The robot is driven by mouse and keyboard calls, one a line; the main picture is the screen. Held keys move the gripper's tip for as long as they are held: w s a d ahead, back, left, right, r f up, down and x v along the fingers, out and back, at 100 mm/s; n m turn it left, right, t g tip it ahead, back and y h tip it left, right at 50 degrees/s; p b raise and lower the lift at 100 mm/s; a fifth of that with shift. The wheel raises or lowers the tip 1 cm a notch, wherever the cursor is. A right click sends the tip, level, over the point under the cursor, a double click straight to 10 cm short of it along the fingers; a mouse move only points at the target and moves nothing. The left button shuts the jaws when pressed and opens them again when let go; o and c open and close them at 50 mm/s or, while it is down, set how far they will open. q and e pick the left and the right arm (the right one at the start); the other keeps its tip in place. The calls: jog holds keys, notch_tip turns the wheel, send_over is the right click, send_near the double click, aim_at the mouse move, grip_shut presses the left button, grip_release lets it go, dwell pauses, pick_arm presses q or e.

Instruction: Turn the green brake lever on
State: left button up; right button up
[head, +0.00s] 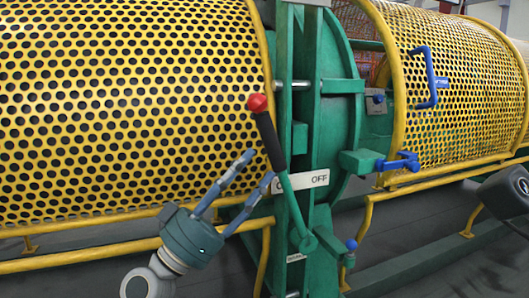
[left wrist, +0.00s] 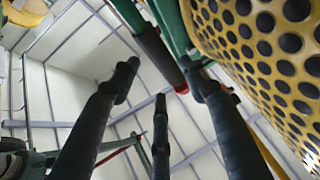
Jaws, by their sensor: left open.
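The green brake lever (head: 291,205) rises from its pivot on the green machine frame and leans up to the left. It has a black grip and a red knob on top. Its rod crosses a white label plate (head: 318,179); "OFF" reads to the right of the rod, and the left text is partly hidden. My left gripper (head: 260,167) is open, its fingers pointing up right, with tips close to the lower grip. In the left wrist view, the lever's dark grip (left wrist: 158,52) and red end pass beyond the fingertips, nearer the right one. Contact cannot be told.
Yellow perforated guards (head: 130,100) flank the green frame (head: 325,120), with yellow rails (head: 90,228) below the left guard. Blue handles (head: 431,78) and a blue latch (head: 398,163) sit on the right. A small blue-knobbed lever (head: 351,245) stands low beside the frame.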

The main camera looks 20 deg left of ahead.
pick_arm(q)
jog(key=shift+v, duration=2.75)
jog(key=shift+r, duration=0.1)
